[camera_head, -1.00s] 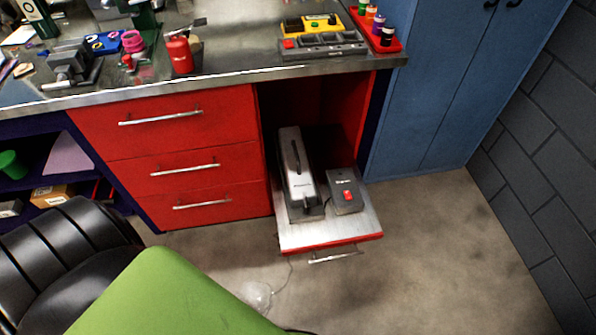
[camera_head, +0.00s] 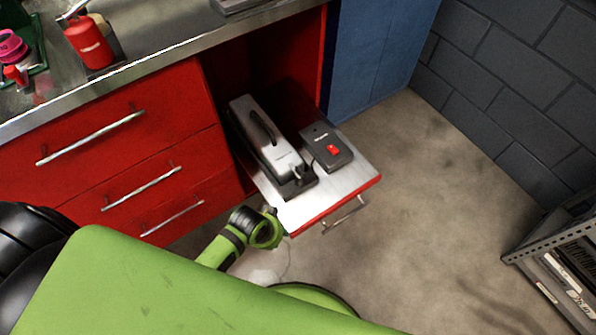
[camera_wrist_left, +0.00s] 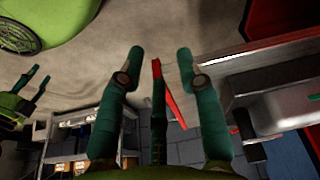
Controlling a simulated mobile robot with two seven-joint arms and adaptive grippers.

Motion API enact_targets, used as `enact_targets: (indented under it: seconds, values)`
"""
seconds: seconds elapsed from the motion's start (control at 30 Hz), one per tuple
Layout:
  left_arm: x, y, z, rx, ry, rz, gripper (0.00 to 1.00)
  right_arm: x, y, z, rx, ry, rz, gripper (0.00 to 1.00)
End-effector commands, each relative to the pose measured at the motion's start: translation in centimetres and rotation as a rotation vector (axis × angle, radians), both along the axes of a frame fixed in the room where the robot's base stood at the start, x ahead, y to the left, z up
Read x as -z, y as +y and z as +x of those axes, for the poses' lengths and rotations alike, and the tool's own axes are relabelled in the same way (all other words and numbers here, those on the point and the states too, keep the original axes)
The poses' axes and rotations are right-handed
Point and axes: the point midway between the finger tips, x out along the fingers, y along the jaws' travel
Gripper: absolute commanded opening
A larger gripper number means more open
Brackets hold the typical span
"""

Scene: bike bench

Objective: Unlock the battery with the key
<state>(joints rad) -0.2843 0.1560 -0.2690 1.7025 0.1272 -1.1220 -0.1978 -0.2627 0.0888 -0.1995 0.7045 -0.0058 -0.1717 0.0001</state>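The battery (camera_head: 262,137), a long silver case with a black carrying handle, stands on the pulled-out red drawer (camera_head: 318,205). A small light piece that may be the key (camera_head: 297,172) shows at its front end; its detail is too small to tell. In the left wrist view, part of the battery (camera_wrist_left: 283,108) is at the right. My left gripper (camera_wrist_left: 163,60) has its teal fingers spread, with nothing between them, beside the drawer front. In the head view, my left wrist is beside the drawer's front left corner. My right gripper (camera_wrist_left: 32,78) shows small at the left, its fingers apart.
A dark box with a red switch (camera_head: 333,150) sits right of the battery on the drawer. Red closed drawers (camera_head: 120,150) and the bench top (camera_head: 150,50) lie to the left. A grey shelf rack (camera_head: 560,255) stands at right. The floor (camera_head: 430,190) between is clear.

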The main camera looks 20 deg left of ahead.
Motion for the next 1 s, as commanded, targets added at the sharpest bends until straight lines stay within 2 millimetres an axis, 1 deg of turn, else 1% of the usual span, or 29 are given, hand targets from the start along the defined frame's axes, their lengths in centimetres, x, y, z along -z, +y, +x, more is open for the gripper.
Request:
enact_targets:
  seconds: [0.03,0.17,0.27,0.37,0.43,0.5,0.6,0.7,0.8,0.87,0.93,1.0]
  values:
    - [-0.5,-0.7,1.4,0.069,-0.012,-0.001,0.36,0.4,0.0,0.3,-0.001,-0.006,0.0,0.4]
    - [-2.3,-2.9,4.7,0.274,-0.039,-0.001,0.36,0.7,0.0,0.8,-0.002,-0.017,0.001,0.4]
    - [-3.8,-4.4,7.2,0.47,-0.059,0.014,0.36,1.1,0.0,1.2,-0.002,-0.026,0.002,0.4]
    - [-5.8,-5.5,9.8,0.71,-0.078,0.049,0.36,1.5,0.1,1.8,-0.003,-0.037,0.004,0.4]
    - [-7.4,-5.8,11.6,0.906,-0.081,0.091,0.36,1.9,0.1,2.2,-0.004,-0.047,0.005,0.4]
    - [-9.2,-5.5,13.2,1.111,-0.072,0.143,0.36,2.3,0.1,2.7,-0.004,-0.057,0.006,0.4]
    - [-11.5,-4.4,14.8,1.356,-0.04,0.209,0.36,2.6,0.2,3.2,-0.005,-0.07,0.007,0.4]
    - [-13.4,-3.1,15.8,1.533,-0.002,0.256,0.36,2.9,0.2,3.7,-0.006,-0.079,0.008,0.4]
    - [-14.8,-1.9,16.5,1.655,0.033,0.286,0.36,3.0,0.2,3.9,-0.006,-0.086,0.009,0.4]
    - [-15.4,-1.4,16.7,1.702,0.05,0.295,0.36,3.1,0.2,4.0,-0.007,-0.088,0.009,0.4]
    - [-15.7,-1.0,16.8,1.736,0.062,0.301,0.36,3.1,0.2,4.2,-0.007,-0.091,0.009,0.4]
    - [-15.5,-0.9,16.7,1.753,0.069,0.301,0.36,3.1,0.2,4.4,-0.008,-0.095,0.01,0.4]
